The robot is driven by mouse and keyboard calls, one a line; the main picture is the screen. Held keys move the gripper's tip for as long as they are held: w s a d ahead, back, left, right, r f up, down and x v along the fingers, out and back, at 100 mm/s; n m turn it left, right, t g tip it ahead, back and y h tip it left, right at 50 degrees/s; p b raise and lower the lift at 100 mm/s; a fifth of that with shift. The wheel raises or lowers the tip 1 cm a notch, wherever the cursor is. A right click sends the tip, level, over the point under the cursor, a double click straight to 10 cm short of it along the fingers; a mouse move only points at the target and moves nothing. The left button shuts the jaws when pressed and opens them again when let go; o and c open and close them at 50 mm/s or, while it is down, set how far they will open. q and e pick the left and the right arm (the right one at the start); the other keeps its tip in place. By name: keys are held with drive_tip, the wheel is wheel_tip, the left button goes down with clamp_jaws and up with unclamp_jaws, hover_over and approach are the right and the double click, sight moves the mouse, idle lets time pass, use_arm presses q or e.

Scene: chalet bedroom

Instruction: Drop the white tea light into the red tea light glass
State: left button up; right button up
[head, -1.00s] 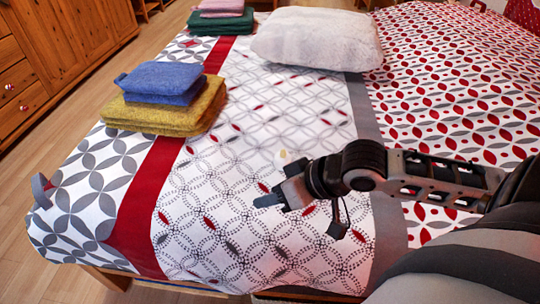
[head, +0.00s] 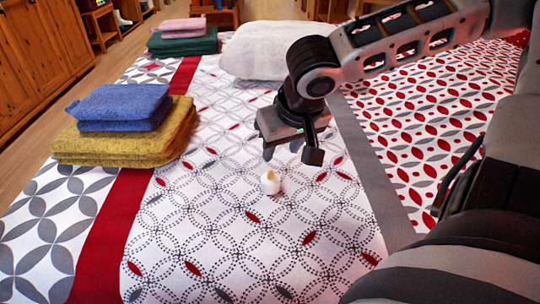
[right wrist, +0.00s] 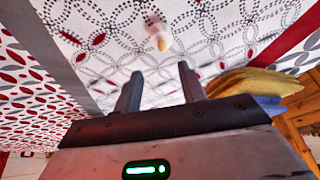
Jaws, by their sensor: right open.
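The white tea light (head: 270,183), with a yellowish flame tip, stands upright on the patterned bedspread in the head view. It also shows beyond my fingers in the right wrist view (right wrist: 154,27). My right gripper (head: 283,149) is open and empty, above the bed and just above the tea light in the head picture, apart from it. Its two fingers (right wrist: 160,88) show spread in the right wrist view, with bare bedspread between them. I see no red tea light glass in either view. My left gripper is not in view.
A blue towel (head: 122,106) lies on a mustard towel (head: 110,148) at the left of the bed. A pink towel (head: 184,26) on a green one (head: 182,45) and a white fluffy cushion (head: 245,52) lie farther back. The bedspread around the tea light is clear.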

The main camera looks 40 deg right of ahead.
sight(271, 170)
drive_tip(key=b+x, duration=0.1)
drive_tip(key=x, duration=0.3)
drive_tip(key=b+x, duration=0.2)
drive_tip(key=x, duration=0.2)
drive_tip(key=shift+w+a+f+b, duration=0.2)
drive_tip(key=shift+f+b, duration=0.1)
drive_tip(key=shift+b, duration=0.1)
drive_tip(key=shift+w+f, duration=0.15)
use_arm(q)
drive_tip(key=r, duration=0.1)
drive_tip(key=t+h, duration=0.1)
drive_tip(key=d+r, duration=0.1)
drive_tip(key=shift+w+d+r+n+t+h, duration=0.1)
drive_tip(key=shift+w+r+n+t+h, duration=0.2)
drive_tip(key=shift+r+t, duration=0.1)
use_arm(e)
clamp_jaws()
